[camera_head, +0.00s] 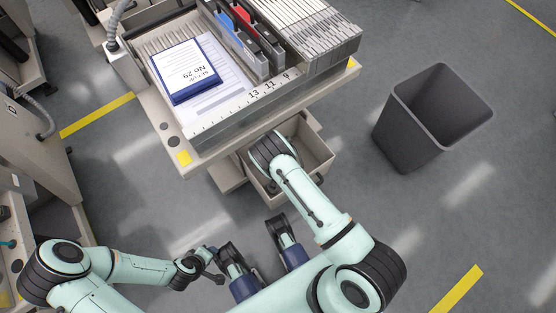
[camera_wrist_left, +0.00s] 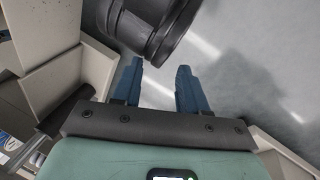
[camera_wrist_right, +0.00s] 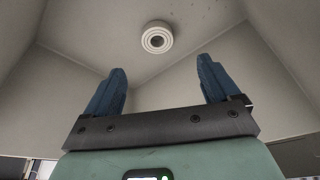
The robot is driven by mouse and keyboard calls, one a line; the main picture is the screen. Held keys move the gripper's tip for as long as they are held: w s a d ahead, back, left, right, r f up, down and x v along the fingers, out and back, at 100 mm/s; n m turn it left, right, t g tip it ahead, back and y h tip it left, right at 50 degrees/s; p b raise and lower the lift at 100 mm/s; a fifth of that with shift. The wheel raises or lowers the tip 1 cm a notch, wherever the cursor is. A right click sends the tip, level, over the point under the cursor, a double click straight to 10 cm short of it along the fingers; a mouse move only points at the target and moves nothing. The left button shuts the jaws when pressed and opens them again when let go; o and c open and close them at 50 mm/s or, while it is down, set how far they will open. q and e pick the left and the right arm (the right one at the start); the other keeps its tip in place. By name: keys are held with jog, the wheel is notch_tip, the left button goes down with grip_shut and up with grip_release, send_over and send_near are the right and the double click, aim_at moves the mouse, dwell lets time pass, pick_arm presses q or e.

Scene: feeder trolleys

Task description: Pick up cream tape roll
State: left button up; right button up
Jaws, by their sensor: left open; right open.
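The cream tape roll (camera_wrist_right: 157,40) lies in a corner of the grey-beige bin (camera_wrist_right: 85,35), seen in the right wrist view, with its round end and ringed centre facing me. My right gripper (camera_wrist_right: 161,66) is open and empty, its blue fingers apart, with the roll beyond them and not touched. In the head view my right arm reaches into the bin (camera_head: 322,158) under the trolley front; its gripper and the roll are hidden there. My left gripper (camera_wrist_left: 160,68) is open and empty in the left wrist view, with floor and a black cylindrical part beyond its fingers.
A trolley (camera_head: 190,160) with a blue-edged booklet (camera_head: 185,72) and rows of feeder slots stands above the bin. A dark grey waste bin (camera_head: 405,125) stands on the floor at right. Another machine (camera_head: 30,165) is at left. Floor between trolley and waste bin is clear.

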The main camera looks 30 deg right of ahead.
pick_arm(q)
jog(key=w+a+f+t+b, duration=0.1)
jog(key=w+a+f+b, duration=0.1)
jog(key=w+f, duration=0.15)
pick_arm(e)
jog(key=x, duration=0.6)
jog(key=b+x, duration=0.3)
jog(key=x, duration=0.1)
jog(key=shift+d+f, duration=0.2)
jog(key=shift+f, duration=0.05)
jog(key=shift+f+b, duration=0.1)
jog(key=shift+b, duration=0.2)
pick_arm(q)
jog(key=s+a+f+g, duration=0.1)
jog(key=s+f+g, duration=0.1)
jog(key=s+f, duration=0.3)
jog(key=shift+s+n+y, duration=0.4)
jog(key=shift+s, duration=0.05)
jog(key=shift+a, duration=0.1)
pick_arm(e)
jog(key=c, duration=1.1)
